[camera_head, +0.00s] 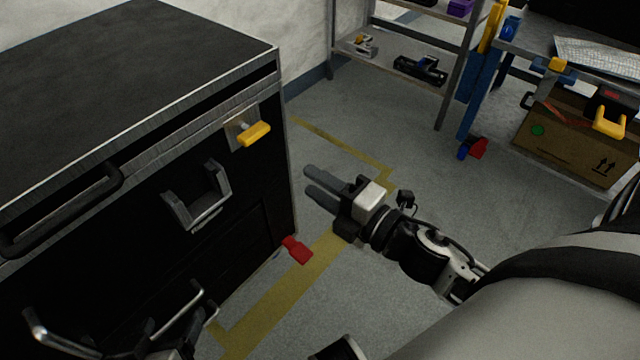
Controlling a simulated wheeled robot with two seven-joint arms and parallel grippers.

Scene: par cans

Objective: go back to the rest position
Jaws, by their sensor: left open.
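My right gripper (310,181) reaches in from the right over the grey floor, right of the black cabinet (130,50). Its two grey fingers point left with a narrow gap between them, and nothing shows between them. It looks apart from the cabinet. My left gripper (120,338) is low at the bottom left, in front of the cabinet's lower front. It is open, partly cut off by the picture's edge and hard to make out against the dark cabinet. I see no object in it.
The cabinet front has a yellow-handled latch (254,133) and a grey pull handle (200,197). A red piece (296,249) sticks out low at its corner. A shelf (405,65) and a cardboard box (570,150) stand behind.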

